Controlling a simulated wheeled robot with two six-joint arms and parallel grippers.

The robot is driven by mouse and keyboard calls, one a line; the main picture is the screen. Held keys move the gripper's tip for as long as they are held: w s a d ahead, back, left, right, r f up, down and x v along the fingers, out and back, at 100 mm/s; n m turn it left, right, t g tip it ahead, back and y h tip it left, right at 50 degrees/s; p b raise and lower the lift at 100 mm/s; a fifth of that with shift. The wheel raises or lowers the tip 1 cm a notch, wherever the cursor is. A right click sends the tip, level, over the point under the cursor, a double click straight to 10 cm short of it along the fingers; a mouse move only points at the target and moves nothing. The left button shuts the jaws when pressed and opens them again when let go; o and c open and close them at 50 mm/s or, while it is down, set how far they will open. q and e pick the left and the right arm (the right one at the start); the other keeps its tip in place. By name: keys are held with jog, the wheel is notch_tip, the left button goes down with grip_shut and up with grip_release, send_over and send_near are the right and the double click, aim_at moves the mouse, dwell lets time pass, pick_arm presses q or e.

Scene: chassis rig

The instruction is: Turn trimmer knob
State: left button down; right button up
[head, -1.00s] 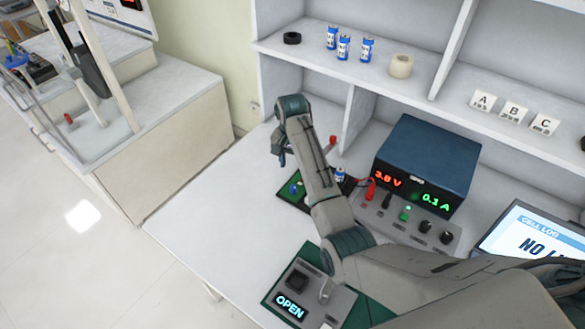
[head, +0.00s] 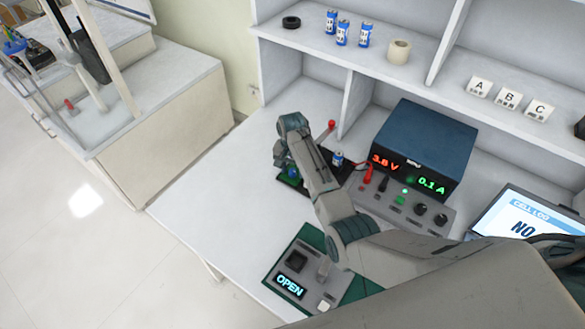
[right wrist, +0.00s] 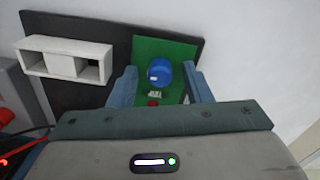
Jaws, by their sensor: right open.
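The trimmer knob is a round blue knob (right wrist: 159,73) with a white mark on a green board (right wrist: 180,50) in the right wrist view. In the head view the knob (head: 293,172) shows small beside my right arm. My right gripper (right wrist: 161,84) is open, with one blue-grey finger on each side of the knob. In the head view my right gripper (head: 285,163) is over the board, partly hidden by its own wrist. Whether the fingers touch the knob cannot be told. My left gripper is not in view.
A white holder (right wrist: 65,60) stands on the dark base beside the green board. A blue battery (head: 337,158), a red-tipped lever (head: 330,125) and a blue power supply (head: 425,150) are close to my arm. A panel reading OPEN (head: 289,286) lies nearer. The table's left part is clear.

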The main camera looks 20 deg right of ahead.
jog(key=shift+c, duration=0.9)
grip_shut()
jog(key=shift+r+n+p, duration=0.3)
jog(key=shift+n+p, duration=0.1)
jog(key=shift+p, duration=0.35)
jog(key=shift+n+p, duration=0.35)
jog(key=shift+n, duration=0.05)
jog(key=shift+f+n, duration=0.25)
jog(key=shift+n, duration=0.15)
jog(key=shift+o, duration=0.9)
grip_release()
